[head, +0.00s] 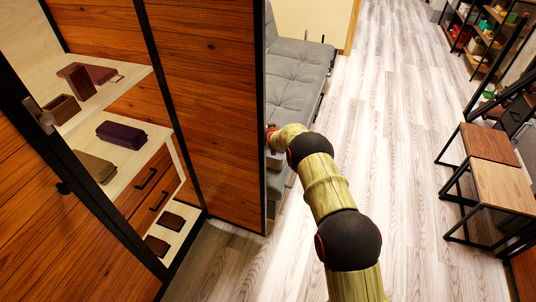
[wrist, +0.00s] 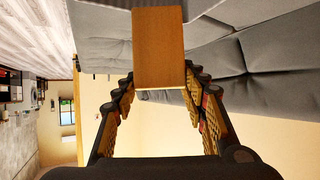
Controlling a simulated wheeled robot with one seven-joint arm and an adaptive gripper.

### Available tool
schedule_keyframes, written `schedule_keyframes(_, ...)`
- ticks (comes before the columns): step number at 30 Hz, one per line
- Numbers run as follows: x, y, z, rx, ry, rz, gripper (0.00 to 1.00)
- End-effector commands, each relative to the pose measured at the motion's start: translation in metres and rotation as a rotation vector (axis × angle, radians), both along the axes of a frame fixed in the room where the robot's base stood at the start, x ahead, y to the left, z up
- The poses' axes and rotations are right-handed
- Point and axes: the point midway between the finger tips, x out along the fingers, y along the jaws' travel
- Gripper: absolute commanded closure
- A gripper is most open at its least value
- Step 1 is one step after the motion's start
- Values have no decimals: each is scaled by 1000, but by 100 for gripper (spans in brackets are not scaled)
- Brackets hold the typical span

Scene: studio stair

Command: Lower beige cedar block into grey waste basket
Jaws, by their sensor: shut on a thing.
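The beige cedar block (wrist: 158,48) shows as an orange-tan block at the top middle of the wrist view. My gripper (wrist: 160,82) is shut on it, with a finger at each side. In the head view my arm reaches forward to the edge of a wooden panel, and the gripper and block are hidden behind it. I cannot make out the grey waste basket for certain in either view. The wrist picture looks upside down.
A grey tufted sofa (head: 300,70) lies beyond the wooden panel (head: 215,100); its cushions also fill the wrist view's upper right. Shelves with small blocks (head: 120,134) stand at left. Small tables (head: 490,145) stand at right. The pale floor (head: 400,110) between is clear.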

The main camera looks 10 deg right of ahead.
Motion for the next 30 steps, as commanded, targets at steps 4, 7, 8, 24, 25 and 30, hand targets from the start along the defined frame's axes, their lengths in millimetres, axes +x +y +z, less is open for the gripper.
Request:
schedule_keyframes(4, 3, 0, 1, 0, -1, 0, 83)
schedule_keyframes(7, 2, 0, 1, 0, -1, 0, 83)
schedule_keyframes(8, 2, 0, 1, 0, -1, 0, 83)
schedule_keyframes(24, 2, 0, -12, 0, 0, 0, 83)
schedule_keyframes(25, 2, 0, -14, 0, 0, 0, 83)
schedule_keyframes(30, 2, 0, -20, 0, -1, 0, 83)
